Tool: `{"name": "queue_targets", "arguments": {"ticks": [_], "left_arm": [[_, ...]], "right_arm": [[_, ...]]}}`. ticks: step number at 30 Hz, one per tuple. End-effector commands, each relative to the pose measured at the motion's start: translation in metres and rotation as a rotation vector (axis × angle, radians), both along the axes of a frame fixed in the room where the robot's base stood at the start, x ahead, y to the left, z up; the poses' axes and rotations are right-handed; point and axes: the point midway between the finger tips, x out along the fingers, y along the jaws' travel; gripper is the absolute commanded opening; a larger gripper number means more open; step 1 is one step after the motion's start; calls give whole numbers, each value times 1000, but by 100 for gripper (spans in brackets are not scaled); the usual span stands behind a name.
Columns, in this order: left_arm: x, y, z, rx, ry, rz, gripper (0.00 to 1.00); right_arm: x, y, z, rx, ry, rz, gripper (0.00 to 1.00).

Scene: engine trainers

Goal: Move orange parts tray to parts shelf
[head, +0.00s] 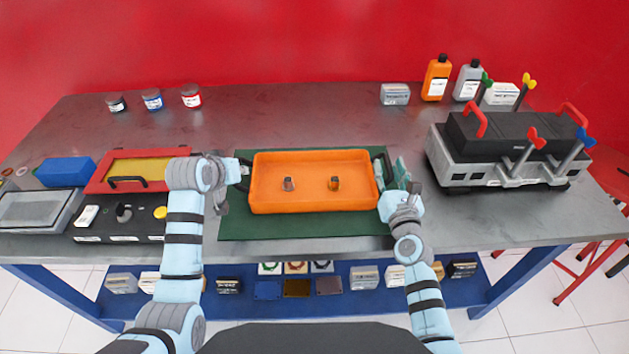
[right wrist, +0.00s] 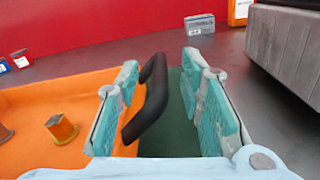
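The orange parts tray (head: 314,205) lies on a green mat (head: 300,229) in the middle of the bench, with two small metal parts in it. It has a black handle at each end. My right gripper (head: 393,176) is at the tray's right end. In the right wrist view my right gripper (right wrist: 160,108) is open, with the black handle (right wrist: 148,104) between its fingers and a gap on the right side. My left gripper (head: 238,180) is at the left handle (head: 244,174); its finger opening is unclear. A blue lower shelf (head: 340,303) runs under the bench.
The lower shelf holds several small boxes and parts. A grey engine trainer (head: 500,150) stands on the right. Jars and bottles line the back.

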Motion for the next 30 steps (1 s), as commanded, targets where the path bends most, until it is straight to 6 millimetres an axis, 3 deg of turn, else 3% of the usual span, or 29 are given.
{"name": "queue_targets", "arguments": {"ticks": [8, 11, 14, 15, 30], "left_arm": [[1, 0, -1, 0, -1, 0, 15], [1, 0, -1, 0, 0, 0, 0], [1, 0, -1, -1, 0, -1, 0], [1, 0, -1, -1, 0, -1, 0], [1, 0, 8, 1, -2, 0, 0]], "right_arm": [[1, 0, -1, -1, 1, -1, 33], [1, 0, 0, -1, 1, -1, 17], [1, 0, 0, -1, 1, -1, 1], [1, 0, 0, -1, 1, -1, 0], [1, -1, 7, -1, 1, -1, 0]]}}
